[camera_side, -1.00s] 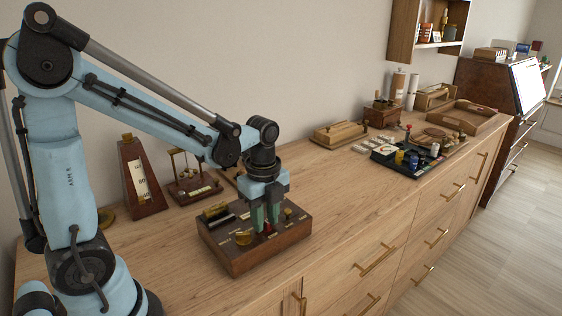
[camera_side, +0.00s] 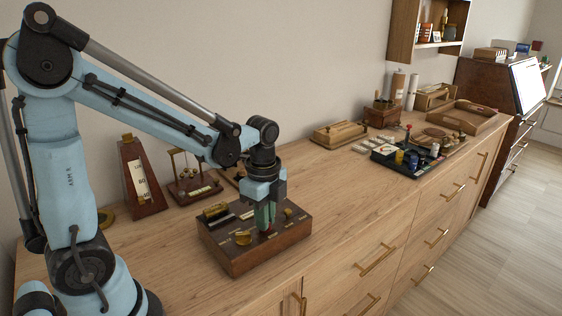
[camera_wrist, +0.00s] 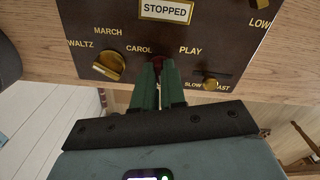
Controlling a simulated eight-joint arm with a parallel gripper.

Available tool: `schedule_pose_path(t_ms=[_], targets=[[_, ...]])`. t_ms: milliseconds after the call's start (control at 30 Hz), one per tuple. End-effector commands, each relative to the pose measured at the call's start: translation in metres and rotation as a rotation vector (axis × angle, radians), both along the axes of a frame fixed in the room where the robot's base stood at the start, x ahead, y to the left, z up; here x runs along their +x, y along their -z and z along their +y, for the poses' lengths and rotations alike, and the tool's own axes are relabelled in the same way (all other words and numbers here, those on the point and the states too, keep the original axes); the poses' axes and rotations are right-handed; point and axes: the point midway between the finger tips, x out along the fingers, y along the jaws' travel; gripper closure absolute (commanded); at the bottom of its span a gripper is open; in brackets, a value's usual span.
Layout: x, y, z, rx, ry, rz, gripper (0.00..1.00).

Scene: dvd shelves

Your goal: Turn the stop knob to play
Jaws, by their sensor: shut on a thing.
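The wooden control box (camera_side: 225,262) sits on the sideboard, with brass fittings on its dark top. My gripper (camera_side: 265,222) points down over the box, its green fingers close together. In the wrist view my gripper (camera_wrist: 158,85) is shut on a dark red knob (camera_wrist: 157,60), mostly hidden between and beyond the fingertips. The PLAY label (camera_wrist: 190,50) is to the right of the knob and CAROL to its left. A small window (camera_wrist: 167,10) reads STOPPED. Any stop label is not visible; the knob's exact pointing direction is hidden.
A brass knob (camera_wrist: 109,65) by WALTZ, MARCH and CAROL lies left of my fingers; a smaller slow/fast knob (camera_wrist: 211,82) lies right. A metronome (camera_side: 143,180) and a small framed instrument (camera_side: 190,180) stand behind the box.

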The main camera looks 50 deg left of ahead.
Motion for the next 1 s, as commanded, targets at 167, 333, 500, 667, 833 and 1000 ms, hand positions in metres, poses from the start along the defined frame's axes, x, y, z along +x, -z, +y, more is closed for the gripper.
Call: schedule_pose_path(t_ms=[167, 333, 500, 667, 833, 1000], targets=[[0.0, -0.0004, 0.0, 0.0, -0.167, 0.001, 1.0], [0.0, -0.0004, -0.0001, 0.0, -0.328, 0.001, 1.0], [0.0, -0.0004, -0.0001, 0.001, -0.489, 0.001, 1.0], [0.0, -0.0004, -0.0001, 0.001, -0.641, 0.001, 1.0], [0.0, -0.0004, -0.0001, 0.001, -0.803, 0.001, 1.0], [0.0, -0.0004, -0.0001, 0.001, -0.964, 0.001, 1.0]])
